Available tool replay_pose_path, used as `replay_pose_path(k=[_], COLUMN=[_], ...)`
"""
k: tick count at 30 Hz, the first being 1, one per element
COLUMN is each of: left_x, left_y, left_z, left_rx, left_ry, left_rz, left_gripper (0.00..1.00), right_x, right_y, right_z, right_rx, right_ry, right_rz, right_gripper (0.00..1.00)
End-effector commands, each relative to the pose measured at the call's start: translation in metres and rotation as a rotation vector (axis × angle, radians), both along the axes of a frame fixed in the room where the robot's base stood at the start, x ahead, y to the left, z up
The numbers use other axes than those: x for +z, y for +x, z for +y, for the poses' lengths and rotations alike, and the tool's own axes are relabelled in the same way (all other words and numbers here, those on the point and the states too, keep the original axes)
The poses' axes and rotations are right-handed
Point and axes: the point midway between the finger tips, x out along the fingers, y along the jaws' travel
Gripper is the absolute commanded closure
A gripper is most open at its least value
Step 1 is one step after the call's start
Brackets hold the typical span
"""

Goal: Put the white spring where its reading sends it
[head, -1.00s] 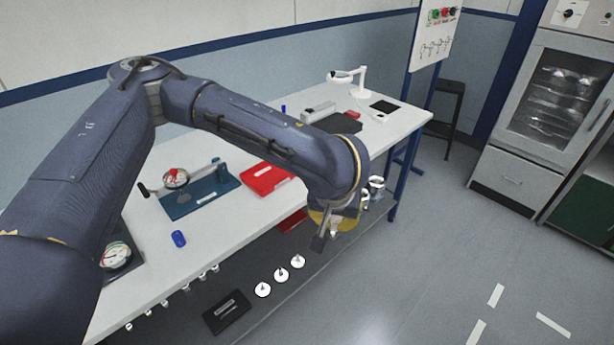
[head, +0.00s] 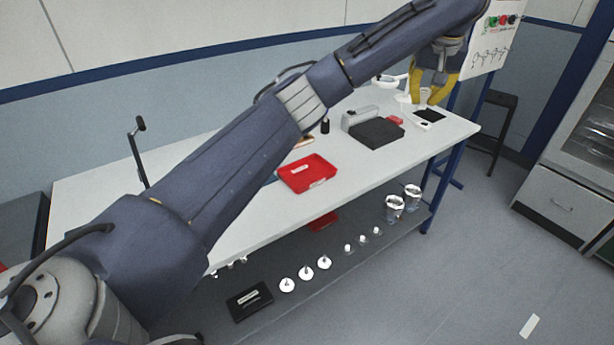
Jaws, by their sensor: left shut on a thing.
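My left gripper (head: 428,100) is at the far right end of the worktable (head: 440,150), over a small white-framed black pad (head: 428,116). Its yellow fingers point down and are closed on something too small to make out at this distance. I cannot pick out the white spring. A black lever handle (head: 140,126) stands up behind my left arm at the left of the table. My left arm hides most of the left part of the table, including the dial gauge seen earlier. My right gripper is not in view.
A red tray (head: 308,173) lies mid-table, left of a black and grey device (head: 375,130). The lower shelf holds a black tray (head: 250,300), white pegged discs (head: 306,273), a red tray (head: 322,222) and two glass jars (head: 395,208). A stool (head: 497,100) stands beyond the table.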

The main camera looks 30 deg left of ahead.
Motion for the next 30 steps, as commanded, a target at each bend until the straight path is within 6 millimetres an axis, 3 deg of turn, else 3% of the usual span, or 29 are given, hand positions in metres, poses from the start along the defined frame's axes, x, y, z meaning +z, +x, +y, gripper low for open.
replay_pose_path(k=[1, 6, 12, 17, 24, 30], left_x=[-0.006, -0.026, -0.061, -0.087, -0.133, -0.148], left_y=[0.011, 0.034, 0.039, 0.034, 0.012, -0.001], left_z=[0.025, 0.102, 0.182, 0.224, 0.294, 0.320], left_rx=[0.026, 0.072, 0.099, 0.098, 0.055, -0.026], left_ry=[-0.007, -0.005, -0.004, -0.007, -0.006, -0.005], left_rz=[0.008, 0.010, 0.010, 0.010, 0.011, 0.012], left_gripper=[1.00, 1.00, 1.00, 1.00, 1.00, 1.00], right_x=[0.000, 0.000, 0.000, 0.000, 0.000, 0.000], right_y=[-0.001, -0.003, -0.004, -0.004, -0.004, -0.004], right_z=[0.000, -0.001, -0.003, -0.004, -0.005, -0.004], right_rx=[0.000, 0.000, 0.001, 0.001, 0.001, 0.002], right_ry=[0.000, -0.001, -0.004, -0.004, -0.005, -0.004], right_rz=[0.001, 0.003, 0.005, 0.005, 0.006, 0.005], right_gripper=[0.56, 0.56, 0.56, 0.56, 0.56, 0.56])
